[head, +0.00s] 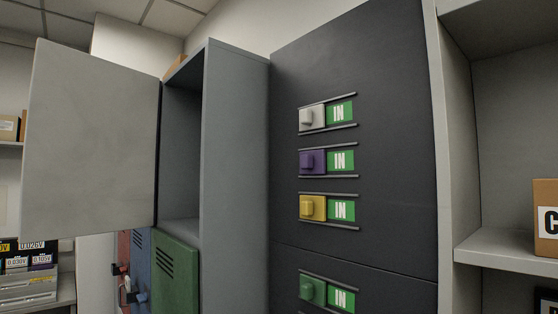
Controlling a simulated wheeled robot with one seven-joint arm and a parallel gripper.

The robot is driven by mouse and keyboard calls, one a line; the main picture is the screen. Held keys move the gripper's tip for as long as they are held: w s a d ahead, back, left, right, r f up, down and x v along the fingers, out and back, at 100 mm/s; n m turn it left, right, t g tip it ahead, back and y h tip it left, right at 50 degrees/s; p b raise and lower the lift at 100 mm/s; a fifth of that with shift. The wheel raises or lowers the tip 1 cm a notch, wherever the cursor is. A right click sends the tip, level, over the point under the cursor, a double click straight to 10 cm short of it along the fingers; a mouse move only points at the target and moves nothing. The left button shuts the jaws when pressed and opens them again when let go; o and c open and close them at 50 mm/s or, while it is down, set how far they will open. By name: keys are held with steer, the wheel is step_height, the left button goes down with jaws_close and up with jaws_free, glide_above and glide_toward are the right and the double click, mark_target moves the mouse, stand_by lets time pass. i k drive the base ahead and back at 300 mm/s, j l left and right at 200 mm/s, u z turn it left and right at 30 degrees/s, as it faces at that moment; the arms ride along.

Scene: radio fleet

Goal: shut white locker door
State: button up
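The white locker door (90,140) stands wide open at the left in the head view. It is a pale, plain panel, swung out to the left from the grey locker cabinet (235,160). The open compartment (182,150) shows beside it, and the part of its inside in view looks empty. The door's handle cannot be made out. My gripper is not in view.
Below are a green locker door (176,275), a blue door (138,268) and a red door (124,248). A dark panel (400,150) with coloured sliders marked IN stands right of the locker. Shelves with a cardboard box (545,190) are at far right.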

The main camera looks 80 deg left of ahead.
mark_target(90, 144)
steer(key=j+u, duration=0.1)
steer(key=u, duration=0.35)
steer(key=k+j+u, duration=0.1)
steer(key=u, duration=0.35)
steer(key=j+u, duration=0.2)
steer(key=u, duration=0.2)
steer(key=j+u, duration=0.25)
steer(key=j, duration=0.3)
steer(key=i+j+u, duration=0.1)
steer(key=j+u, duration=0.15)
steer(key=j, duration=0.3)
steer(key=i+j+u, duration=0.2)
steer(key=j, duration=0.8)
